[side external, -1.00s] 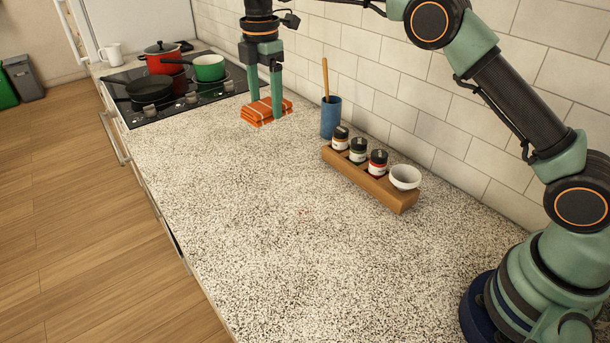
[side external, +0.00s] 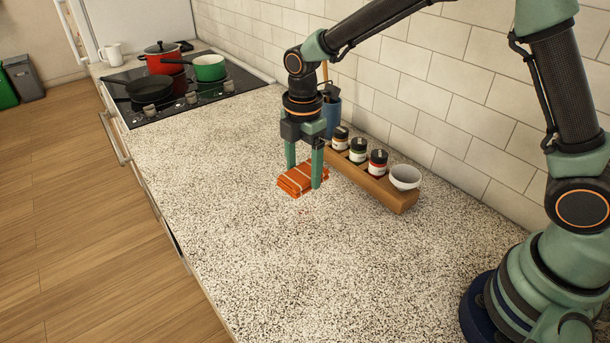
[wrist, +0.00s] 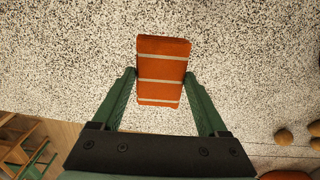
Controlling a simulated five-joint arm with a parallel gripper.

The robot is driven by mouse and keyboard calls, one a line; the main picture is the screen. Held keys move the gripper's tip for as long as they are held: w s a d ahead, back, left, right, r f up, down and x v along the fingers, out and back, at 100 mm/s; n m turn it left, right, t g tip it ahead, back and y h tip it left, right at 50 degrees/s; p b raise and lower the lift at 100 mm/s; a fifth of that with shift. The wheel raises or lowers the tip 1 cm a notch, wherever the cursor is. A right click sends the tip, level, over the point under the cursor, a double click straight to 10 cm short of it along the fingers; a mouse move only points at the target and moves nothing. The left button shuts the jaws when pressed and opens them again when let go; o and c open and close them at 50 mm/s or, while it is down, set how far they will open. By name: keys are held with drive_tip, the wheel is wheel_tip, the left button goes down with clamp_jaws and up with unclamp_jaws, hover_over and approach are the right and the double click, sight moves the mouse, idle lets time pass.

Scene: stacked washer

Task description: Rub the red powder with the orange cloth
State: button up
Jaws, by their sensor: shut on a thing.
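The orange cloth (side external: 300,181), folded with pale stripes, is between the two green fingers of my gripper (side external: 304,177), near the middle of the counter. In the wrist view the cloth (wrist: 162,70) sits lengthwise between the fingertips (wrist: 159,74), with a finger against each side. My gripper is shut on it and points down. I cannot tell whether the cloth touches the counter or hangs just above it. Faint reddish specks, the red powder (side external: 304,211), show on the counter just in front of the cloth in the side view. I cannot make out the powder in the wrist view.
A wooden rack (side external: 375,190) with several jars and a white bowl (side external: 405,177) stands close to the right of my gripper. A blue utensil holder (side external: 333,118) stands behind. The hob (side external: 180,103) with pots is at the far left. The front counter (side external: 290,270) is clear.

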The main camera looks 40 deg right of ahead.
drive_tip(key=s, duration=0.1)
drive_tip(key=s+f, duration=0.1)
drive_tip(key=s, duration=0.1)
drive_tip(key=shift+d+f, duration=0.25)
drive_tip(key=shift+f, duration=0.1)
hover_over(313, 221)
drive_tip(key=shift+s+f, duration=0.1)
drive_tip(key=shift+f, duration=3.25)
drive_tip(key=shift+w+f, duration=0.55)
drive_tip(key=shift+f, duration=0.05)
drive_tip(key=shift+c, duration=0.7)
drive_tip(key=shift+w, duration=3.1)
drive_tip(key=shift+s, duration=3.5)
drive_tip(key=shift+s+r, duration=0.1)
drive_tip(key=shift+r, duration=3.95)
